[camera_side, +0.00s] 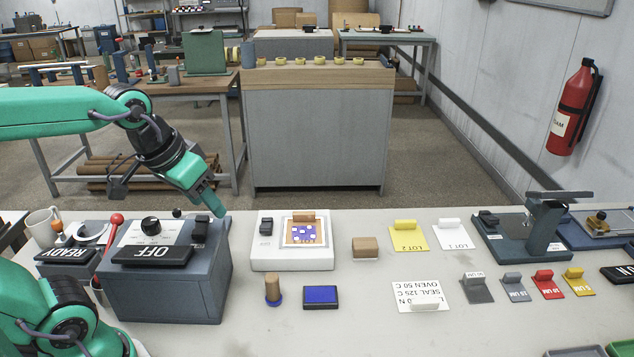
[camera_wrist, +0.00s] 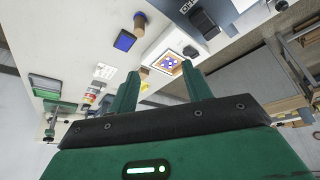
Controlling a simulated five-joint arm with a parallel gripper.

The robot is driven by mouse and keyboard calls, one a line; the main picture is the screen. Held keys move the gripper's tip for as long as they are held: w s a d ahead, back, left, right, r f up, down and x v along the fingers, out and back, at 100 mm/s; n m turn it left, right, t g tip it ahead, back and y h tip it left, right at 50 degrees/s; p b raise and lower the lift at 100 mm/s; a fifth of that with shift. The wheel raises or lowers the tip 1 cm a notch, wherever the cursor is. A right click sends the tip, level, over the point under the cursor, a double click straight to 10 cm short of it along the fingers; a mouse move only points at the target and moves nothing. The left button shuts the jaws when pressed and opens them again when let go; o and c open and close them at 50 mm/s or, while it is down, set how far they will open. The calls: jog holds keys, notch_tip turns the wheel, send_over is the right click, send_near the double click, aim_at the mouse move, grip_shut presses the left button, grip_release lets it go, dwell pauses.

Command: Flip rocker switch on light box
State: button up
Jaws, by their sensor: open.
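The light box (camera_side: 270,262) is a low white box on the bench in the side view. A black rocker switch (camera_side: 266,226) stands on its top at the left, beside a brown square with a blue and white pattern (camera_side: 305,234). The light box (camera_wrist: 154,51) also shows in the wrist view, beyond my fingers, with a dark part (camera_wrist: 190,51) that looks like the switch. My gripper (camera_side: 216,209) is above the bench, left of the light box and near the right end of the grey OFF box. In the wrist view its fingers (camera_wrist: 160,88) are apart with nothing between them.
The grey OFF box (camera_side: 165,287) with a black switch and knob stands left of the light box. A wooden stamp (camera_side: 272,290), blue pad (camera_side: 320,297) and wooden block (camera_side: 365,247) lie nearby. Cards (camera_side: 409,238) and a press (camera_side: 540,225) are to the right.

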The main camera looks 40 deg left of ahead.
jog(key=w+a+f+n+g, duration=0.1)
jog(key=w+a+n, duration=0.1)
jog(key=w, duration=0.4)
jog(key=w+a+f+n+g, duration=0.1)
jog(key=w+a+f+n, duration=0.1)
jog(key=w, duration=0.3)
jog(key=n+g, duration=0.3)
jog(key=n, duration=0.1)
send_near(267, 220)
jog(key=shift+s+d, duration=0.1)
jog(key=shift+s, duration=0.25)
jog(key=shift+w+a+f, duration=0.25)
jog(key=shift+f, duration=0.15)
jog(key=shift+f, duration=3.85)
jog(key=shift+c, duration=0.4)
